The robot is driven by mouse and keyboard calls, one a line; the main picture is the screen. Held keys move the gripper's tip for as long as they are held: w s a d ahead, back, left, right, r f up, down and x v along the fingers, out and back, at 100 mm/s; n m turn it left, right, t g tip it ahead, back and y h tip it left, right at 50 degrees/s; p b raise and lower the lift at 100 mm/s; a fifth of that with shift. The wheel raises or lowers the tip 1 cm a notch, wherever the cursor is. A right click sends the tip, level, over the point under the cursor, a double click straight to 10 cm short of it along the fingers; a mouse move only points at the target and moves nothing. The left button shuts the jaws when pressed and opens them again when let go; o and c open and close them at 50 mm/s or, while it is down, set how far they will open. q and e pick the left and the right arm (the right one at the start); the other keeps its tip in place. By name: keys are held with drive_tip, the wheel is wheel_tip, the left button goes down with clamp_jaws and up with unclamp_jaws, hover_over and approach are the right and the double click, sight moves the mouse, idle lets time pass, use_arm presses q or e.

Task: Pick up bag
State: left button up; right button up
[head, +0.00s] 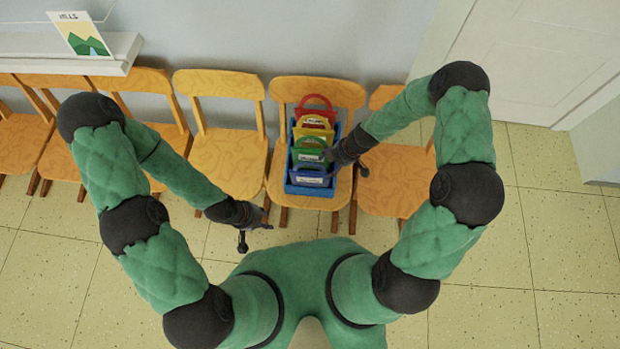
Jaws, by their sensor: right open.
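Several small bags stand in a row, front to back, in a blue crate (338,143) on a wooden chair. They are a red bag (315,107), a yellow bag (313,127), a green bag (310,150) and a blue bag (309,174), each with an arched handle. My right gripper (345,163) is open at the right side of the crate, near the green and blue bags. I cannot tell whether it touches them. My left gripper (255,234) is open and empty, lower left of the crate, in front of the chairs.
A row of wooden chairs (222,152) stands along the wall, on both sides of the crate's chair. A white ledge (60,50) with a picture card (80,35) is at the upper left. A white door (535,60) is at the upper right. The tiled floor at the right is clear.

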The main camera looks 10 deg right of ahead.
sight(325, 171)
drive_tip(key=x, duration=0.1)
drive_tip(key=b+x, duration=0.1)
drive_tip(key=x, duration=0.1)
drive_tip(key=b+x, duration=0.1)
drive_tip(key=x, duration=0.1)
drive_tip(key=shift+s+f, duration=0.3)
drive_tip(key=shift+w+a+f, duration=0.1)
drive_tip(key=shift+a+f, duration=0.15)
drive_tip(key=shift+f, duration=0.25)
drive_tip(key=shift+c, duration=0.3)
clamp_jaws()
